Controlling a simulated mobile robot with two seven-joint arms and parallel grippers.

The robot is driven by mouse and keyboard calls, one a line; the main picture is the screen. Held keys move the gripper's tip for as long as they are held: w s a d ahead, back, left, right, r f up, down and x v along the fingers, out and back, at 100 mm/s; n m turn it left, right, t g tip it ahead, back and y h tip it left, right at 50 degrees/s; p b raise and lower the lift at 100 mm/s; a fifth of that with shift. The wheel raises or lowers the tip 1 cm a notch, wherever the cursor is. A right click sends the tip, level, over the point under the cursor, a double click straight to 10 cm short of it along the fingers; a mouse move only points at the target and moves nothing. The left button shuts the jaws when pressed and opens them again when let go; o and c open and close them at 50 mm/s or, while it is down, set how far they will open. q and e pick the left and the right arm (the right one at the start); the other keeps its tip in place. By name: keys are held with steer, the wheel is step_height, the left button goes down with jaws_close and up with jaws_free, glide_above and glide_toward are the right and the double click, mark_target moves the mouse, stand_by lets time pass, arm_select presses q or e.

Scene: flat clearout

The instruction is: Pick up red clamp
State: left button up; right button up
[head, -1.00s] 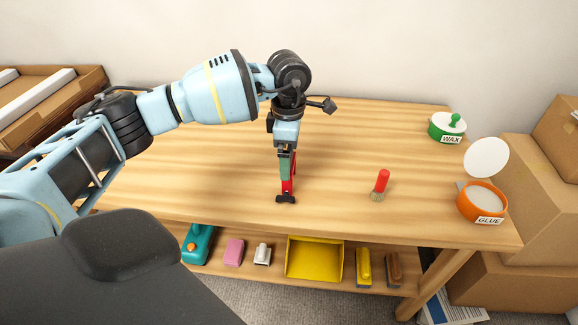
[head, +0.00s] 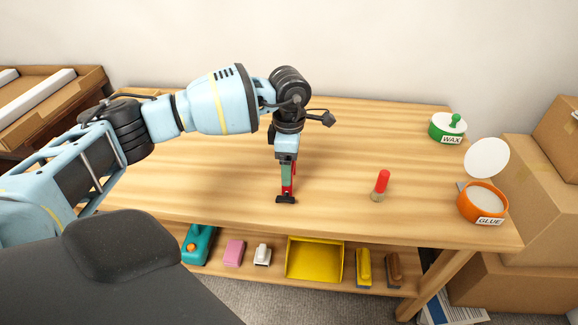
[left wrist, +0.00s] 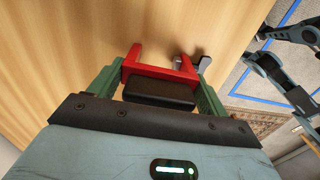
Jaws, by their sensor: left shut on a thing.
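The red clamp (head: 287,189) is near the front middle of the table, between the fingers of my left gripper (head: 286,180), which points straight down. In the left wrist view the clamp (left wrist: 160,73) shows as a red U-shaped frame. The green fingers of my left gripper (left wrist: 155,95) are shut on it from both sides, with a black block in front of its crossbar. A grey metal part shows at one leg. The clamp's lower end seems to be at the tabletop; I cannot tell whether it touches. My right gripper is not in view.
A red-topped cylinder (head: 381,185) stands to the right on the table (head: 200,185). A green WAX tin (head: 447,128) and an open orange GLUE tin (head: 482,205) are at the right edge. A yellow tray (head: 314,260) and several tools lie on the shelf below. Boxes stand to the right.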

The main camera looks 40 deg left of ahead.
arm_select(q)
steer(key=shift+r, duration=0.1)
steer(key=shift+r, duration=0.75)
steer(key=shift+s+r, duration=0.25)
steer(key=shift+r, duration=0.75)
steer(key=s+d, duration=0.2)
steer(key=s, duration=0.5)
steer(key=s+d+r, duration=0.1)
steer(key=s+d, duration=0.1)
steer(key=s, duration=0.6)
steer(key=shift+d+r, duration=0.2)
steer(key=shift+d, duration=0.1)
steer(key=shift+w, duration=0.1)
steer(key=w+d+m, duration=0.2)
steer(key=d+m, duration=0.2)
steer(key=m, duration=0.8)
steer(key=w+d+m, duration=0.2)
steer(key=d+m, duration=0.3)
steer(key=m, duration=0.7)
steer(key=shift+r, duration=0.35)
